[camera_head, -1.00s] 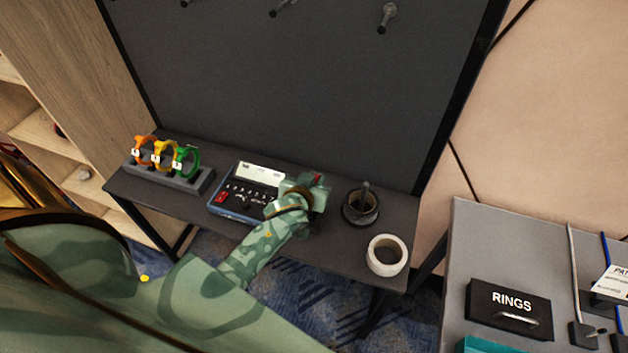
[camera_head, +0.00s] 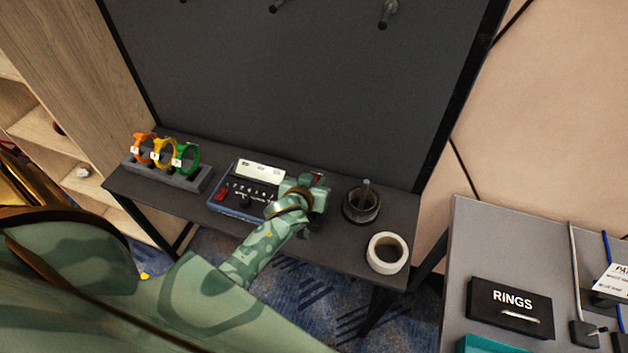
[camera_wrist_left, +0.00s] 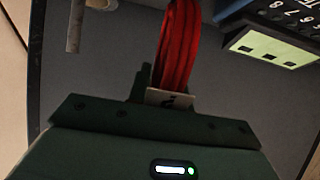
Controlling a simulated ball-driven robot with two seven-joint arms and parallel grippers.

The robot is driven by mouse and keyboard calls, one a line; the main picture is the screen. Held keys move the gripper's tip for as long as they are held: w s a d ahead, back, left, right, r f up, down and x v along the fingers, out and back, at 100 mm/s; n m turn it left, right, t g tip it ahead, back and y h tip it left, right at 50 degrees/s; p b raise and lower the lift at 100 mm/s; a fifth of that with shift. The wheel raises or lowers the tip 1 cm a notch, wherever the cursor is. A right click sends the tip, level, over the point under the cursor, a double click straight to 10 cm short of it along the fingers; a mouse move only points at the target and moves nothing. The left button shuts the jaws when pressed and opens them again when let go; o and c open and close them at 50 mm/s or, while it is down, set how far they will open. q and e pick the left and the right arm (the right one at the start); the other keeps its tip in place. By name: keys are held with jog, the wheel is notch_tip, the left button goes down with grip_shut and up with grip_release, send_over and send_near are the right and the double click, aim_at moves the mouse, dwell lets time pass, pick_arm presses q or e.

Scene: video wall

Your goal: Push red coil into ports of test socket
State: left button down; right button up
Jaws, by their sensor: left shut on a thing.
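The red coil (camera_wrist_left: 178,45) is a bundle of red loops with a small pale tag at its base. It stands up from my left gripper (camera_head: 316,194), which is shut on it. The head view mostly hides the coil behind the gripper. The test device (camera_head: 231,207), blue and black with a keypad, lies on the dark shelf just left of the gripper. A pale strip with several small dark squares (camera_wrist_left: 270,47) shows on it at the upper right of the wrist view. The coil looks apart from the device. My right gripper is out of view.
A grey stand (camera_head: 185,183) with orange, yellow and green rings sits left of the device. A dark pot (camera_head: 361,210) and a white tape roll (camera_head: 387,252) stand to the right. Behind rises a dark panel (camera_head: 290,90) with pegs. A black RINGS box (camera_head: 508,312) sits on the grey table.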

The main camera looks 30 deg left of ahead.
pick_arm(q)
jog(key=shift+f, duration=0.6)
dwell(0.3)
jog(key=shift+f+b, duration=0.3)
jog(key=shift+b, duration=0.05)
